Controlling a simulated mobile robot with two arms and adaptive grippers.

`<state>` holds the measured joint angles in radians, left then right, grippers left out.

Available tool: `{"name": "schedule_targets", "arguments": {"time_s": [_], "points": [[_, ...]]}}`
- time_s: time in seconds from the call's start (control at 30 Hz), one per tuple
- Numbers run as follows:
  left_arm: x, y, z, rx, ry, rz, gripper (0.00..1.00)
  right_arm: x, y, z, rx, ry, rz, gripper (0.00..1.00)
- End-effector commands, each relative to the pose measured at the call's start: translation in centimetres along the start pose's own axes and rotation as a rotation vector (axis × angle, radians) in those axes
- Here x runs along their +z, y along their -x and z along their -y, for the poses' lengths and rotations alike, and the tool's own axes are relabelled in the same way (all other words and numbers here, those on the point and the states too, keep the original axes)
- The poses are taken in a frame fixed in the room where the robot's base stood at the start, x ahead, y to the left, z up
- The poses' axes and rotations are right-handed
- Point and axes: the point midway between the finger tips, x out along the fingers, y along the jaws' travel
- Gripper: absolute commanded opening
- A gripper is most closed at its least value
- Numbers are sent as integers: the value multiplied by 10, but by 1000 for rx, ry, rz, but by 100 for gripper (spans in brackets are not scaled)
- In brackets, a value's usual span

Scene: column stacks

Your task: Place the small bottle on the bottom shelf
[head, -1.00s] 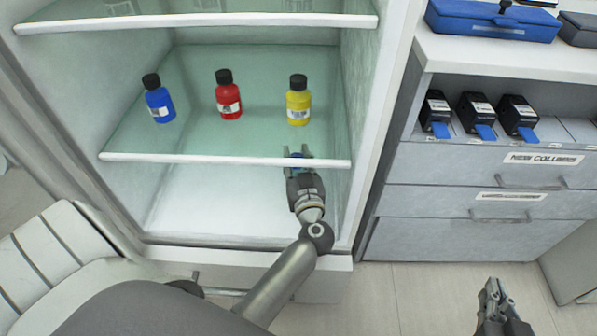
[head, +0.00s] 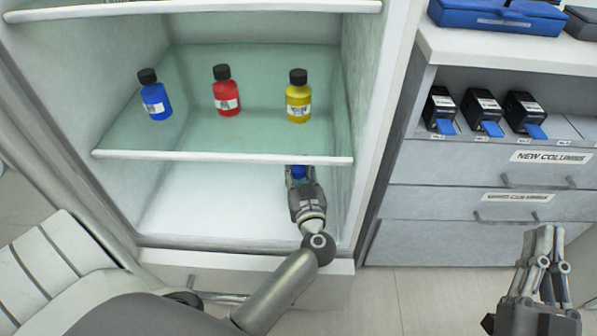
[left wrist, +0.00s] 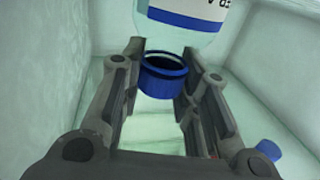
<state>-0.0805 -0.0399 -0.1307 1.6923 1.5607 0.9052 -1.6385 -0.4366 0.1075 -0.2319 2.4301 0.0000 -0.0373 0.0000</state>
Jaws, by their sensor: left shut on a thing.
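The small bottle (left wrist: 190,22) has a clear body, a white label with a blue band, and a blue cap (left wrist: 163,75). My left gripper (head: 299,172) is shut on it at the cap end, under the glass shelf with the coloured bottles. Only the blue cap (head: 299,171) shows between the fingers in the head view; the body is hidden. The bottom shelf (head: 215,215) is the pale, bare floor of the cabinet below. I cannot tell whether the bottle touches it. My right gripper (head: 545,238) is at the lower right, away from the cabinet, its opening unclear.
A blue bottle (head: 155,100), a red bottle (head: 226,96) and a yellow bottle (head: 298,101) stand on the glass shelf (head: 225,157), whose front edge is just above my left gripper. The cabinet's right wall is close by. A drawer unit (head: 480,205) stands right.

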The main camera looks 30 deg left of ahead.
Motion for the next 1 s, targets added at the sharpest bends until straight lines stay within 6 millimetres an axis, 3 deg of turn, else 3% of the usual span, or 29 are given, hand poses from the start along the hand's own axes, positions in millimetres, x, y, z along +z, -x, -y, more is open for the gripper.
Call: {"name": "schedule_targets", "arguments": {"time_s": [0.43, 0.47, 0.6, 1.0], "points": [[2, 0, 0, 0, 0, -1, 0, -3, 0, 0, -1, -1, -15, 0], [2, 0, 0, 0, 0, 0, 32, -3, 0, 0, -1, -1, -12, 0], [2, 0, 0, 0, 1, 0, 50, -2, 0, 0, 0, -1, -13, 0], [0, 0, 0, 0, 0, 0, 51, -4, 0, 0, 0, 0, -21, 0]]}}
